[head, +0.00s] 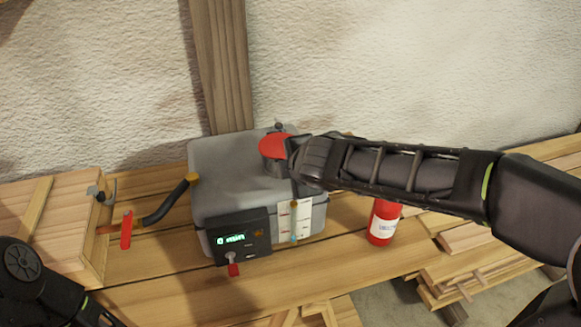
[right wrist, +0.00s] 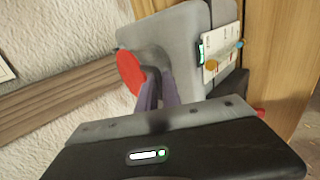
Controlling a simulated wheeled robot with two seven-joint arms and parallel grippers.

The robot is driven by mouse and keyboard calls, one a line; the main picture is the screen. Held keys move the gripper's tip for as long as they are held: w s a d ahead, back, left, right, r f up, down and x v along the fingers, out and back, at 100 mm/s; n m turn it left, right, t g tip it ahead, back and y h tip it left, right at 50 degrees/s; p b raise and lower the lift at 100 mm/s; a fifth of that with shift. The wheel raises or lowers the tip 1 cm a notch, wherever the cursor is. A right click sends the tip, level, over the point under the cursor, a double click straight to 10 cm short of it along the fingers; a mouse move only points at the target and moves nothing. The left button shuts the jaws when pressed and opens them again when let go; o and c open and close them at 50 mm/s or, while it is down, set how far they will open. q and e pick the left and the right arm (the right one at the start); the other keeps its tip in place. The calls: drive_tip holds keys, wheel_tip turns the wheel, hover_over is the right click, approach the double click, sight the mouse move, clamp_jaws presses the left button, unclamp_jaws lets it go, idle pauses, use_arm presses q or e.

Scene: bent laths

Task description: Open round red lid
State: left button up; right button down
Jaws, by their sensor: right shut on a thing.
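The round red lid (head: 274,145) sits atop a short grey neck on the grey box (head: 225,180), near its back right. It looks level; whether it is lifted at all cannot be told. In the right wrist view the lid (right wrist: 131,72) shows as a red disc at the box's edge. My right gripper (head: 291,152) reaches in from the right and is shut at the lid's near right side. Its purple fingers (right wrist: 159,88) meet the lid there, partly hiding the contact. My left arm shows only at the lower left; its gripper is out of view.
A red canister (head: 383,222) stands to the right, below my right arm. Wooden boards (head: 480,256) lie at the right.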

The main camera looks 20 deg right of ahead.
idle(0.3)
drive_tip(key=shift+w+r, duration=0.15)
drive_tip(key=shift+r, duration=0.7)
drive_tip(key=shift+w+r, duration=0.1)
drive_tip(key=shift+r, duration=0.75)
drive_tip(key=shift+r, duration=0.1)
drive_tip(key=shift+w+r, duration=0.35)
drive_tip(key=shift+r, duration=0.45)
drive_tip(key=shift+w+r, duration=0.3)
drive_tip(key=shift+r, duration=0.45)
drive_tip(key=shift+r, duration=0.1)
drive_tip(key=shift+w+r, duration=1.05)
drive_tip(key=shift+r, duration=0.3)
